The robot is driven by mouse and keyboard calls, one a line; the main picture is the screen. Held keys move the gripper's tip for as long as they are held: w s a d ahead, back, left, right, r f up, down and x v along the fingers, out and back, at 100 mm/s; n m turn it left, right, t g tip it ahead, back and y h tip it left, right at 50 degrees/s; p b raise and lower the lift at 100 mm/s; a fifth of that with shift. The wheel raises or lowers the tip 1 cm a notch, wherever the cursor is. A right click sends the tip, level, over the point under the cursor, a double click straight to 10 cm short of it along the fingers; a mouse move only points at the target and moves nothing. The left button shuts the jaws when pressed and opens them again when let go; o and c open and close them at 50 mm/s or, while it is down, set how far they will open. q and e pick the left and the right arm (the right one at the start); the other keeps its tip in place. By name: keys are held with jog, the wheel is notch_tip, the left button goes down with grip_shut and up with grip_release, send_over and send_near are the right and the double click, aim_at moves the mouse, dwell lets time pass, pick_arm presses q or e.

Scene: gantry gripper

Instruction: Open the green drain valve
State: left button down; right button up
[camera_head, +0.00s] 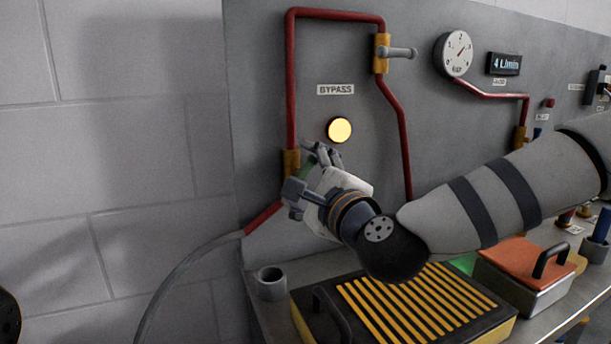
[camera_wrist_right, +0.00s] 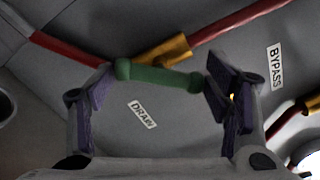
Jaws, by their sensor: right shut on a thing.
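The green drain valve handle (camera_wrist_right: 160,78) is a short bar with rounded ends, set by a yellow valve body (camera_wrist_right: 165,49) on a red pipe. My right gripper (camera_wrist_right: 155,84) has a finger at each end of the bar and is shut on it. In the head view the right gripper reaches the left pipe, and a small part of the green handle (camera_head: 308,168) shows behind the fingers. The yellow valve body (camera_head: 291,162) shows beside it. A DRAIN label (camera_wrist_right: 142,115) is on the panel near the handle.
A lit yellow lamp (camera_head: 339,130) sits under the BYPASS label (camera_head: 335,89). A grey-handled valve (camera_head: 398,53) and a round gauge (camera_head: 454,54) are higher up. Below my right arm are a yellow-slatted tray (camera_head: 470,328) and an orange-lidded box (camera_head: 521,262). A hose (camera_head: 180,270) hangs at the left.

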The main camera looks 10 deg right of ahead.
jog(key=n, duration=0.3)
jog(key=shift+r+n, duration=0.15)
jog(key=shift+n, duration=2.15)
jog(key=shift+w+r+n, duration=0.1)
jog(key=shift+n, duration=0.2)
jog(key=o, duration=0.7)
jog(key=shift+o, duration=0.6)
jog(key=s+d, duration=0.1)
jog(key=s, duration=0.6)
jog(key=shift+s+d, duration=0.15)
jog(key=shift+d, duration=0.1)
